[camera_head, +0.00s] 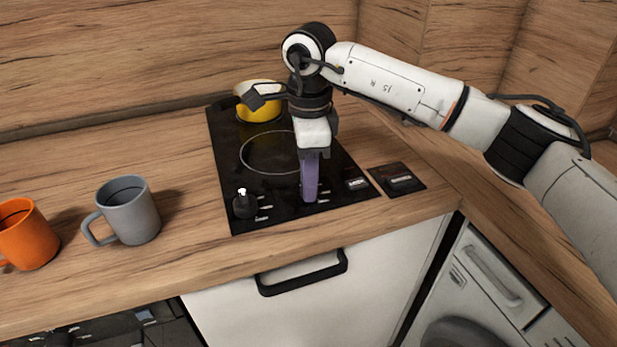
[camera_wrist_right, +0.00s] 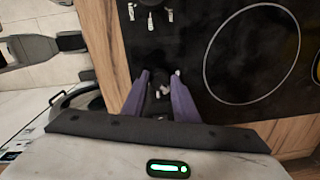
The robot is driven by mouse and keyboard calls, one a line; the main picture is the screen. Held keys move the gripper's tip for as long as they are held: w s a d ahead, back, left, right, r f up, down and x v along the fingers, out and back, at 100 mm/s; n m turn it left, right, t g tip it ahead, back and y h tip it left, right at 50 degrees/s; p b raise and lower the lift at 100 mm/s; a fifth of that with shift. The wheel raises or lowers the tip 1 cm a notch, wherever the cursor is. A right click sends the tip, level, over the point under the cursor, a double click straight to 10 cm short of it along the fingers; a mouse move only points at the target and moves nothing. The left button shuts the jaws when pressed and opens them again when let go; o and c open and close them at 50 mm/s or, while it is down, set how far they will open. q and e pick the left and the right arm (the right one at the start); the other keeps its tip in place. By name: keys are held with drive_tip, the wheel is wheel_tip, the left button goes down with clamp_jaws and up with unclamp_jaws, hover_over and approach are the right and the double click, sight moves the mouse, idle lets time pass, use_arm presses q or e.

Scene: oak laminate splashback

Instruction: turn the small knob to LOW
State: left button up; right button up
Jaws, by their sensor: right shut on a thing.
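My right gripper (camera_head: 309,197) reaches down over the front right of the black hob (camera_head: 228,165). Its purple fingers also show in the right wrist view (camera_wrist_right: 163,92), shut around a small dark knob (camera_wrist_right: 157,80). Pale marks show between the fingers, but I cannot read the knob's setting. In the head view the gripper hides this knob. Another black knob (camera_head: 244,206) with a white mark on top stands at the hob's front left, with pale label marks beside it. My left gripper is not in view.
A yellow pot (camera_head: 258,103) stands at the back of the hob, behind my right wrist. A grey mug (camera_head: 131,212) and an orange mug (camera_head: 27,236) stand on the counter at left. A small dark plate (camera_head: 397,179) lies right of the hob. Wooden walls close off the back.

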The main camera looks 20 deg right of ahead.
drive_tip(key=shift+m, duration=0.3)
drive_tip(key=o, duration=1)
drive_tip(key=shift+r, duration=0.1)
drive_tip(key=r, duration=1)
drive_tip(key=shift+s, duration=0.25)
